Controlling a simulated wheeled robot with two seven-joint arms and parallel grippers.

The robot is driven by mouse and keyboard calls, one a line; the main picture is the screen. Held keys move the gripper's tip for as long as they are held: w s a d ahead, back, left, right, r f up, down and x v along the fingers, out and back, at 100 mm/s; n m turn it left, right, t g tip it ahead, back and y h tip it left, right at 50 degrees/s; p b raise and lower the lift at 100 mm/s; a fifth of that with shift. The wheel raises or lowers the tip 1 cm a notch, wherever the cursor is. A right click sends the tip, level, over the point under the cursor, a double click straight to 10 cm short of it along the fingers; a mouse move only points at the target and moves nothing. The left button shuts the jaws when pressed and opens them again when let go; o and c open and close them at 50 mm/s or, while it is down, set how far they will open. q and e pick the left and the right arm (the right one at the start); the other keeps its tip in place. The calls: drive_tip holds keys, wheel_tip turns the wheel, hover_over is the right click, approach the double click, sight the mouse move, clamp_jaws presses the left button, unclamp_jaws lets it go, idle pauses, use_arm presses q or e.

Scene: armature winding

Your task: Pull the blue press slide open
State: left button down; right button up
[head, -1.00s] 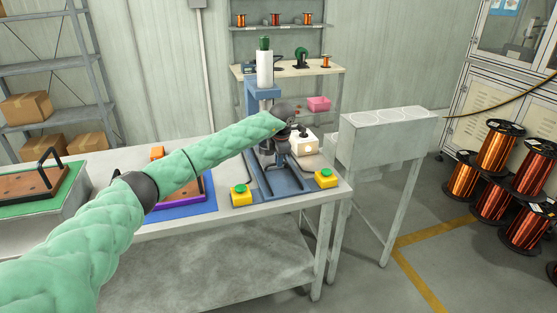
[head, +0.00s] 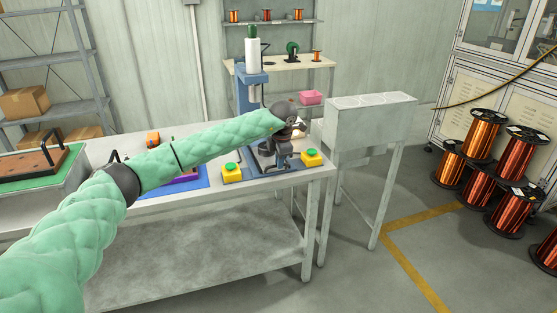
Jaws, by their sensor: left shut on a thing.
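The press stands at the right end of the grey table, with a blue column (head: 246,95) and a white cylinder (head: 252,54) on top. My left gripper (head: 284,168) is dark grey and points down at the front of the press base, between two yellow button boxes, left (head: 232,173) and right (head: 312,158). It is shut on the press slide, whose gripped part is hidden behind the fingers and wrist. Little of the blue base shows around the gripper. My right gripper is not in view.
A blue mat with a purple-edged fixture (head: 187,179) lies left of the press, partly behind my left arm. A grey stand (head: 370,112) is close on the right. Copper spools (head: 480,135) stand on the floor at far right. The floor before the table is clear.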

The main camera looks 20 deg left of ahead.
use_arm(q)
drive_tip(key=c, duration=1.5)
unclamp_jaws()
